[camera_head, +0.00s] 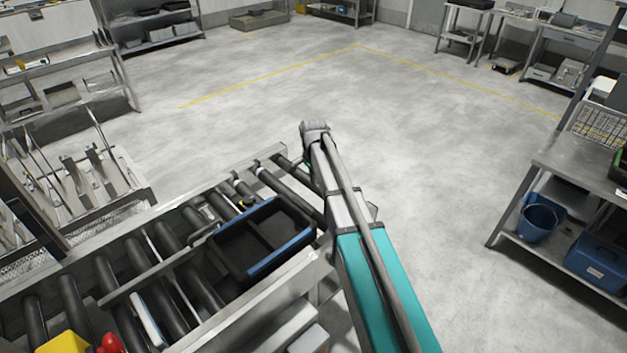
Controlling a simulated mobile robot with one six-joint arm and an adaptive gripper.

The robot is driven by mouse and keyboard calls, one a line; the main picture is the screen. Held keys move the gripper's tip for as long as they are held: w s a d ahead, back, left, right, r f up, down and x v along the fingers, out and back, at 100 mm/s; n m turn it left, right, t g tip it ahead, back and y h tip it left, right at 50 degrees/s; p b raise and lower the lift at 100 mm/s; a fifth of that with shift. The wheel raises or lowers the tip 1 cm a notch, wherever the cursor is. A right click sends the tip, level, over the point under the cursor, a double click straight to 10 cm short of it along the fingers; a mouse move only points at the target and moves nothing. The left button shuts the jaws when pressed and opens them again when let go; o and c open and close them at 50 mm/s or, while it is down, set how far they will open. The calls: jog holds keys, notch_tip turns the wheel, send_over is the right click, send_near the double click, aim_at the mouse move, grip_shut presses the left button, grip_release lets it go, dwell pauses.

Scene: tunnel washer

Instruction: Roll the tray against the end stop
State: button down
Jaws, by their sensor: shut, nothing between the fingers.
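The tray (236,268) is a dark, open box with blue strips along two edges and a divider inside. It sits on the dark rollers of the roller conveyor (262,157), close to the near side rail. Bare rollers show between the tray and the conveyor's right end. My arm (340,208) reaches up from the bottom right, just right of the tray, and covers part of that end. I cannot make out a distinct end stop; it may be behind my arm. My gripper is not visible; the far end of the arm shows only a grey rounded joint.
A small dark part with a yellow spot (243,203) is beside the tray's far edge. A yellow box (64,343) and a red knob (110,343) are at the bottom left. A workbench (577,160) stands at right. The floor beyond the conveyor is clear.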

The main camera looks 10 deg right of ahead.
jog(key=shift+f+b, duration=3.75)
jog(key=shift+f, duration=0.3)
jog(key=shift+s+a+r, duration=0.15)
jog(key=shift+s+a, duration=0.45)
jog(key=shift+a, duration=0.25)
jog(key=shift+s+a+r, duration=0.1)
jog(key=shift+s+a, duration=0.45)
jog(key=shift+a, duration=0.25)
jog(key=shift+s, duration=0.1)
